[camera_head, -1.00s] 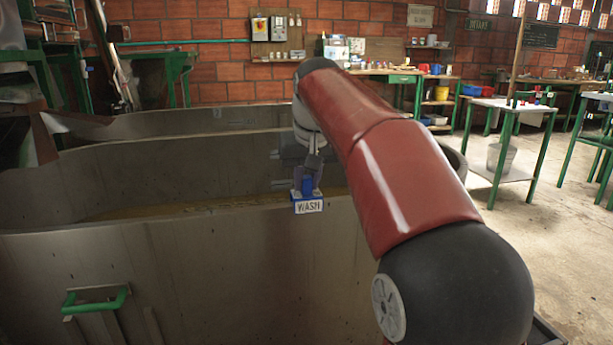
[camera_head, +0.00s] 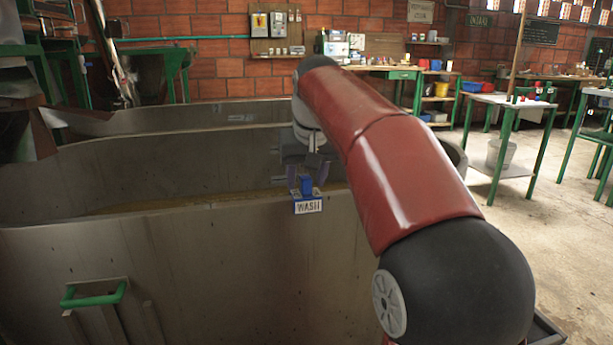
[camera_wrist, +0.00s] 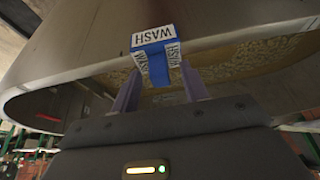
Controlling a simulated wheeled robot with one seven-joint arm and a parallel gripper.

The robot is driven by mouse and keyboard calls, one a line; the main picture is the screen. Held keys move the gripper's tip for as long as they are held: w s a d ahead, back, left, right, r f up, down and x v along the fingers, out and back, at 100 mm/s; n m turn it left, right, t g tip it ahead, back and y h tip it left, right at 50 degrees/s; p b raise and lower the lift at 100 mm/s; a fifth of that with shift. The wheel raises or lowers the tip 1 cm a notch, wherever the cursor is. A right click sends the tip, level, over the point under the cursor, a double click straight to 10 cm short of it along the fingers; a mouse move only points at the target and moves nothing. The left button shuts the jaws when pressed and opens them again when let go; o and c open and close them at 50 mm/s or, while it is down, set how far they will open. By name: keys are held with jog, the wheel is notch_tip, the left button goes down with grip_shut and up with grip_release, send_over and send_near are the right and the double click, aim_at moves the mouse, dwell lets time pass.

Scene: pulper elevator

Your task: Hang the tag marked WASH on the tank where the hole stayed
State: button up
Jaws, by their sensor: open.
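The WASH tag (camera_head: 308,206) is a blue clip with a white label and an upright blue grip. It sits on the near rim of the closest steel tank (camera_head: 220,265), its label facing out over the front wall. In the wrist view the tag (camera_wrist: 155,50) straddles the rim, with WASH labels on more than one face. My gripper (camera_head: 306,178) is open around the tag's blue grip, one finger on each side. The wrist view shows gaps between my fingers (camera_wrist: 160,86) and the grip. Grainy tan material (camera_wrist: 245,55) lies inside the tank.
A second steel tank (camera_head: 200,118) stands behind the near one. A green handle (camera_head: 93,296) sticks out from the near tank's front at lower left. Green-legged tables (camera_head: 510,101) stand at right, with open floor (camera_head: 565,260) in front of them.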

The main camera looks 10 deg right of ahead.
jog(key=p+v, duration=0.2)
jog(key=v, duration=0.5)
jog(key=s+f+p, duration=0.1)
jog(key=s+f, duration=0.1)
jog(key=s, duration=0.6)
jog(key=s+f+t+p, duration=0.1)
jog(key=s+f+p, duration=0.1)
jog(key=s+f, duration=1.5)
jog(key=shift+s+f, duration=0.3)
jog(key=shift+s, duration=0.3)
